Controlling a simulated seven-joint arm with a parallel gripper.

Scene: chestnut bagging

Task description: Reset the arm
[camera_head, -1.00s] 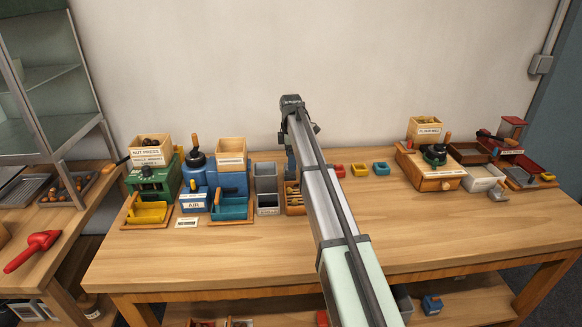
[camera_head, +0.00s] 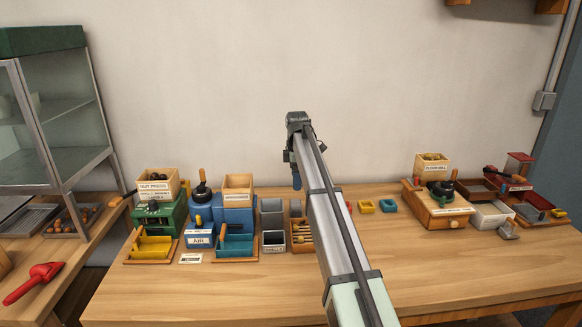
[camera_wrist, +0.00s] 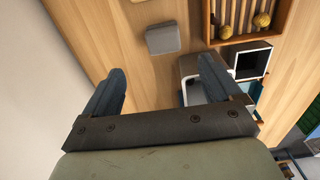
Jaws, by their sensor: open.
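My arm reaches up and over the middle of the wooden workbench (camera_head: 300,292) in the head view. My gripper (camera_head: 297,182) shows at its far end, raised above the back of the bench. In the wrist view my gripper (camera_wrist: 165,85) has its two dark fingers wide apart, with nothing between them. A grey lidded or flat-topped block (camera_wrist: 162,39) lies on the bench below, beyond the fingertips. My arm partly hides a wooden rack (camera_head: 301,247) and small trays behind it in the head view.
On the left stand a green nut press (camera_head: 160,212), a blue machine (camera_head: 236,212) and grey bins (camera_head: 272,222). On the right are a wooden flour mill (camera_head: 437,212) and a white tray (camera_head: 490,214). A red scoop (camera_head: 34,281) lies on the side table. The bench front is clear.

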